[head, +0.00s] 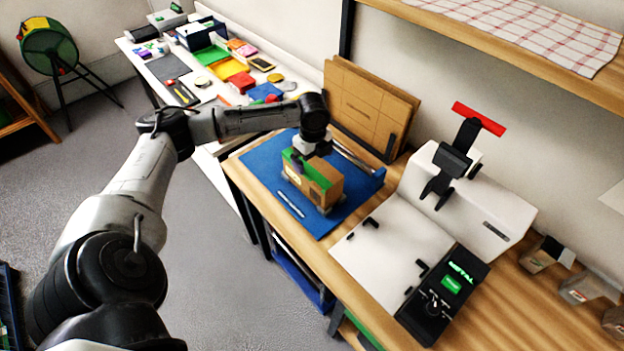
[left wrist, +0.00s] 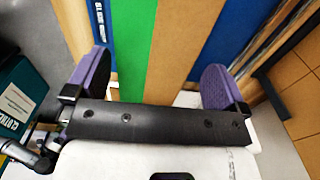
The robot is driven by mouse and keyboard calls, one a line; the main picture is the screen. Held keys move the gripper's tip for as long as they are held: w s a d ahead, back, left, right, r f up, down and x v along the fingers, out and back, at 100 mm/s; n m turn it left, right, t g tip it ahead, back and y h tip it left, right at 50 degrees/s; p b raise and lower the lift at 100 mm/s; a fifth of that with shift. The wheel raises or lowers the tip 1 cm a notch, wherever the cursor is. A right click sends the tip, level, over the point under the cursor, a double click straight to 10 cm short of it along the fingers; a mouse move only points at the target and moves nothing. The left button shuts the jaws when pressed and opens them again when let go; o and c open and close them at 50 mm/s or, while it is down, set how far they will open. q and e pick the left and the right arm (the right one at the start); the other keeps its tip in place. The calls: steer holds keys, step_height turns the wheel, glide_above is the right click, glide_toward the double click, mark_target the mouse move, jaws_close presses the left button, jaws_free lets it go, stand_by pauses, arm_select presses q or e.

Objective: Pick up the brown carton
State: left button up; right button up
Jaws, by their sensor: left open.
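The brown carton (head: 327,187) has a green stripe over its top and stands on a blue mat (head: 263,165) on the wooden table. My left gripper (head: 299,161) points down at the carton's top from above, at its far-left end. In the left wrist view the carton (left wrist: 136,40) lies between the two purple fingers of my open left gripper (left wrist: 155,75), its green stripe running up the middle. Space shows between each finger and the carton's sides. Whether the fingertips reach below its top is not clear. My right gripper is not in view.
A white pen-like item (head: 291,204) lies on the mat. Flat cardboard sheets (head: 365,105) stand behind, against the wall. A white machine (head: 470,205) and a black box with green display (head: 443,293) stand to the right. A cluttered white table (head: 172,68) is at the back left.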

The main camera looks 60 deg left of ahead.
arm_select(q)
steer(key=shift+s+d+f+b, duration=0.1)
steer(key=shift+f+b, duration=0.15)
steer(key=shift+f, duration=1.05)
steer(key=shift+s+d+f+b, duration=0.1)
steer(key=shift+f+b, duration=0.1)
steer(key=shift+f, duration=1.1)
steer(key=shift+c, duration=0.3)
steer(key=c, duration=0.8)
steer(key=shift+r, duration=0.1)
steer(key=shift+c, duration=0.2)
